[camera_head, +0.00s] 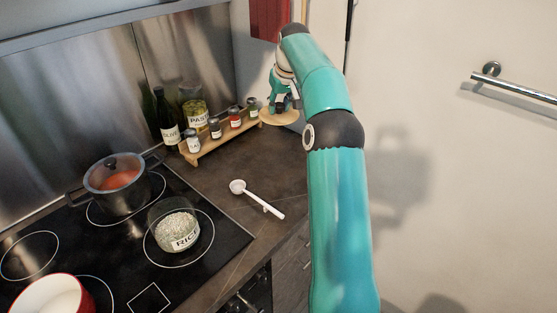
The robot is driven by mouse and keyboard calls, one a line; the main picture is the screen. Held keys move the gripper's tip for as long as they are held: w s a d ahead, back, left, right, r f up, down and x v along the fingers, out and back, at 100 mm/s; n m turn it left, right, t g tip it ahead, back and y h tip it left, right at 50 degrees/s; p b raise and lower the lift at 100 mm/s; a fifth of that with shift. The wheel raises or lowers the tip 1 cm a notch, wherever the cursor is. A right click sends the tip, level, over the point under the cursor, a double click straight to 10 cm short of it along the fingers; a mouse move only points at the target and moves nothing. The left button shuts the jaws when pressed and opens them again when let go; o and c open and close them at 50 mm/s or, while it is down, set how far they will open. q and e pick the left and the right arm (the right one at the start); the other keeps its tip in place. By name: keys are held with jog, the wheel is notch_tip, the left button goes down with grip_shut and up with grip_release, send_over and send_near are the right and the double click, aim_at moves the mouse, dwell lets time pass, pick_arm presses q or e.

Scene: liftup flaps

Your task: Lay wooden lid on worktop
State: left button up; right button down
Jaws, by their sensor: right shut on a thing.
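The wooden lid (279,117) is a round, pale disc near the back right of the worktop, just right of the spice rack. My right gripper (281,104) points down over it and is shut on it. I cannot tell whether the lid touches the worktop (270,165) or hangs a little above it. My teal right arm covers the worktop's right part. My left gripper is not in view.
A wooden spice rack (222,140) with small jars stands close left of the lid. An oil bottle (166,118) and a pasta jar (195,112) stand behind it. A white spoon (258,200), a rice jar (178,229) and a pot (116,183) are nearer.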

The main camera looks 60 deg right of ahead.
notch_tip(320, 180, down, 12)
jog(key=shift+f+b, duration=0.2)
jog(key=shift+b, duration=0.7)
jog(key=shift+f, duration=2.65)
jog(key=c, duration=0.8)
grip_release()
jog(key=shift+f, duration=0.1)
